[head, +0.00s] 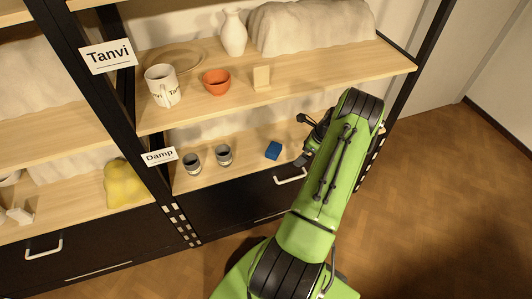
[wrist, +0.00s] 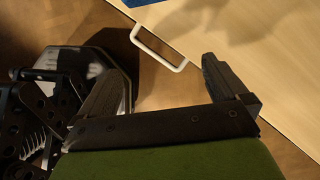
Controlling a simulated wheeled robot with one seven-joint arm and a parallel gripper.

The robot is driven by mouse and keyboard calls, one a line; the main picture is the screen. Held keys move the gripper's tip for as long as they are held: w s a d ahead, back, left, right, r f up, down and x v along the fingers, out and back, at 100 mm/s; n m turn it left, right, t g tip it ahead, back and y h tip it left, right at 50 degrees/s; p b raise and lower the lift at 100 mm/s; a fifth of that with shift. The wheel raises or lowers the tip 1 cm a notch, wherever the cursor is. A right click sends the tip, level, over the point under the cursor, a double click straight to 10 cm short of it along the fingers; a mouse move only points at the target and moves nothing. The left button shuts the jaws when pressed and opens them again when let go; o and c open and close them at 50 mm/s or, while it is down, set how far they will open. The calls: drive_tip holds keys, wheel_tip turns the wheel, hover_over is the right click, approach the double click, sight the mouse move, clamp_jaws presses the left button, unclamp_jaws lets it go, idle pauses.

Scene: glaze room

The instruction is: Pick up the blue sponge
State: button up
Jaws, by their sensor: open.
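The blue sponge (head: 273,150) is a small dark-blue block on the lower shelf marked Damp, right of two grey cups. In the wrist view, a strip of blue (wrist: 142,2) shows at the top edge, on the pale wood; the rest is cut off. My gripper (head: 302,140) is just right of the sponge in the head view and partly hidden by my green arm. In the wrist view my gripper (wrist: 165,82) has its two fingers wide apart with nothing between them. The sponge is beyond the fingertips, and no contact shows.
Two grey cups (head: 192,162) (head: 224,154) stand left of the sponge. The upper shelf (head: 330,76) above holds a mug (head: 162,86), an orange bowl (head: 217,82) and a white vase (head: 233,33). A drawer handle (head: 290,177) sticks out below the lower shelf. Floor at right is clear.

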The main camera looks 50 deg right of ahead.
drive_tip(key=b, duration=0.2)
approach(274, 148)
drive_tip(key=x, duration=0.2)
drive_tip(key=s+x, duration=0.1)
drive_tip(key=x, duration=0.1)
drive_tip(key=shift+w+d+f, duration=0.1)
drive_tip(key=shift+f, duration=0.5)
drive_tip(key=b+x, duration=0.1)
drive_tip(key=x, duration=0.1)
drive_tip(key=w+b+x, duration=0.1)
drive_tip(key=x, duration=0.2)
drive_tip(key=shift+w, duration=0.15)
drive_tip(key=shift+r, duration=0.1)
drive_tip(key=c, duration=1.1)
drive_tip(key=shift+o, duration=0.2)
wheel_tip(274, 148, up, 4)
drive_tip(key=shift+r+p, duration=0.1)
drive_tip(key=shift+p, duration=0.95)
drive_tip(key=s+d+p, duration=0.3)
drive_tip(key=s+d, duration=0.1)
drive_tip(key=s, duration=1.3)
drive_tip(key=shift+s+f, duration=0.3)
drive_tip(key=shift+f, duration=0.05)
